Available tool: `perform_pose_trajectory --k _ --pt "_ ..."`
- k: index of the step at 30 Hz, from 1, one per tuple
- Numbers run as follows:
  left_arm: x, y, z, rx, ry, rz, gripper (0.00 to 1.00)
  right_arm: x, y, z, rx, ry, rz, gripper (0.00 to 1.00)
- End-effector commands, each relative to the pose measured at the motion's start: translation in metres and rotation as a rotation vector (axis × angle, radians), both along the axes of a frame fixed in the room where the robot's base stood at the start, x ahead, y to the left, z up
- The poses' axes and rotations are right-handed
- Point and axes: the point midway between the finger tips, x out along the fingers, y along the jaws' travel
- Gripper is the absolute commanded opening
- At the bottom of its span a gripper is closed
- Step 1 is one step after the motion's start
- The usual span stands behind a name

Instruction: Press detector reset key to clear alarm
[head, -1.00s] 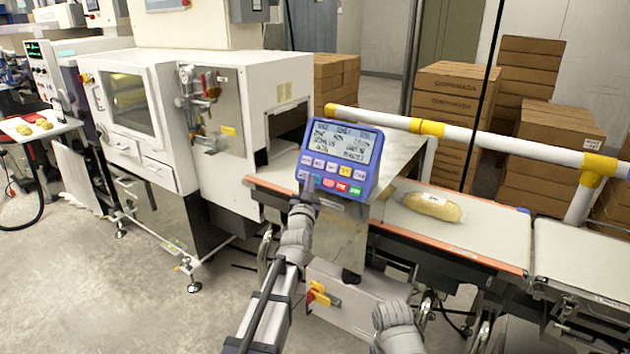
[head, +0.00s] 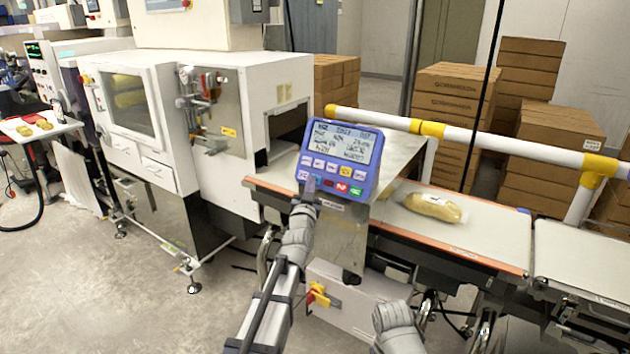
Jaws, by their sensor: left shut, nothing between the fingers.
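The detector's blue control panel (head: 340,160) stands on a metal bracket in front of the belt, with a lit screen above rows of white and coloured keys. My left gripper (head: 309,188) is shut and empty, its fingertips at the lower left keys of the panel. The tips cover part of the bottom key row, and I cannot tell whether they touch a key. Red and green keys show to the right of the tips. My right arm (head: 396,328) shows at the bottom edge, but its fingers cannot be made out.
A bagged yellow loaf-like pack (head: 433,207) lies on the belt (head: 490,236) right of the panel. The white detector housing (head: 225,130) stands to the left. A white and yellow rail (head: 500,143) runs behind the belt. Cartons (head: 452,105) are stacked at the back.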

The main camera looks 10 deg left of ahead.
Motion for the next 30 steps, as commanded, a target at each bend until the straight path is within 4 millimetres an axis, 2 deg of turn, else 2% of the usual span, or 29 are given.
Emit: perform_pose_trajectory --k 12,24,30 --pt "0.001 0.0 -0.001 0.0 0.001 0.0 0.0 0.0 0.0 0.0 0.0 0.0 0.0 0.91" --pt "-0.013 0.004 0.007 0.001 0.0 0.0 0.0 0.0 0.0 0.007 0.0 0.0 0.0 0.91" --pt "-0.013 0.005 0.007 0.0 0.0 0.0 0.0 0.0 0.0 0.007 0.0 0.0 0.0 0.91"
